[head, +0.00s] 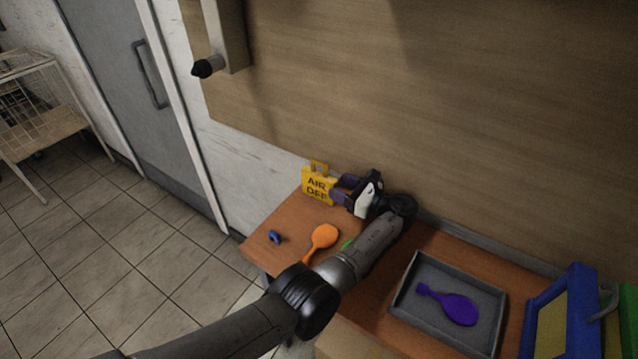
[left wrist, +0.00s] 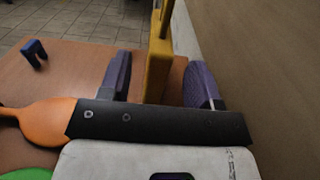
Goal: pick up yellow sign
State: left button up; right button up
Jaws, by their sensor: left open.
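The yellow sign (head: 318,187) reads "AIR OFF" and stands upright at the far left of the wooden table, close to the wall. My left gripper (head: 340,188) is open beside it in the head view. In the left wrist view the sign (left wrist: 157,75) stands edge-on between the two purple fingers of the left gripper (left wrist: 157,82), with a gap visible on both sides. The sign's lower part is hidden by the gripper body in that view. My right gripper is not in view.
A blue frame (head: 573,300) stands at the right. The wall (head: 420,110) runs close behind the sign.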

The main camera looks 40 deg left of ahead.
aim_at(325, 177)
pick_arm(q)
jog(key=shift+s+a, duration=0.15)
jog(key=shift+a, duration=1.25)
jog(key=shift+s+a, duration=0.1)
jog(key=shift+a, duration=1.25)
jog(key=shift+c, duration=0.4)
jog(key=c, duration=0.9)
